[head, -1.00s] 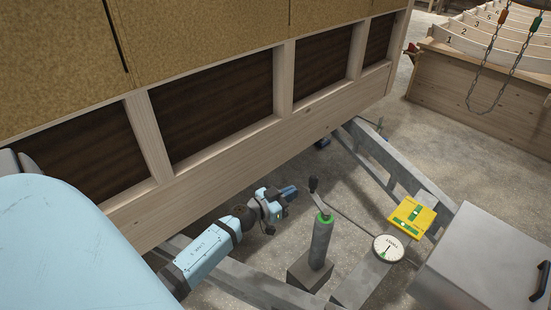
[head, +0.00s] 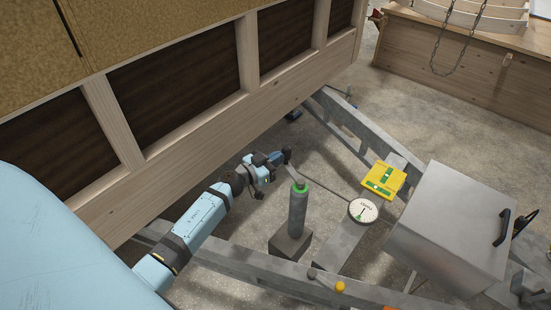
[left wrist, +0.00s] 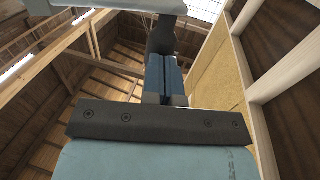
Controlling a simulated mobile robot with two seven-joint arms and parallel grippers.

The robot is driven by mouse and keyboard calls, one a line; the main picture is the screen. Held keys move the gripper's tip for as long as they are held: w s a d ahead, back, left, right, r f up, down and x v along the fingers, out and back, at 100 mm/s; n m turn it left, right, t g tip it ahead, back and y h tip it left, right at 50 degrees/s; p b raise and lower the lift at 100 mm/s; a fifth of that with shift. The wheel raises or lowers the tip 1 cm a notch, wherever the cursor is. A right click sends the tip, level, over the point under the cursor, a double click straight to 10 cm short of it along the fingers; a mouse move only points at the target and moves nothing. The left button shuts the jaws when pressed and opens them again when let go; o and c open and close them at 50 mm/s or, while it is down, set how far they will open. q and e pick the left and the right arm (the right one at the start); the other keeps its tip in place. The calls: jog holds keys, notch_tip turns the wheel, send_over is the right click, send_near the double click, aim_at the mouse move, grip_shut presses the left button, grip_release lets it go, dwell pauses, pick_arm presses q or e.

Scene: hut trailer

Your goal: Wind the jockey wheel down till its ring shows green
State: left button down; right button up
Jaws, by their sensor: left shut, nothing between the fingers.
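The jockey wheel's grey post (head: 298,215) stands upright on a dark block, with a green ring (head: 301,187) near its top. Its crank (head: 292,169) rises from the top towards the left and ends in a dark grip. My left gripper (head: 281,157) is shut and empty, its tips right beside the crank's grip; I cannot tell if they touch. In the left wrist view the closed blue fingers (left wrist: 166,78) point up past a dark shape that I cannot name for sure. My right gripper is not in view.
A round white dial (head: 363,211) and a yellow level (head: 384,180) sit on the grey drawbar. A metal box (head: 455,225) stands at the right. The hut's wooden side (head: 200,165) runs close behind my left arm. A wooden bench (head: 470,75) stands at the back right.

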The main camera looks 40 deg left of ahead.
aim_at(287, 152)
pick_arm(q)
jog(key=shift+w+d+m+g+h+p, duration=0.15)
jog(key=shift+w+m+g+h, duration=0.55)
jog(key=shift+h, duration=0.35)
jog(key=shift+w+d+m+g+h+p, duration=0.1)
jog(key=shift+w+m+g+h, duration=0.4)
jog(key=shift+m+h, duration=0.5)
jog(key=shift+w+d+m+g+h+p, duration=0.15)
jog(key=shift+w+m+g+h, duration=0.4)
jog(key=shift+h, duration=0.6)
jog(key=shift+w+d+m+g+h, duration=0.15)
jog(key=shift+w+m+g+h, duration=0.1)
jog(key=shift+m+h, duration=0.1)
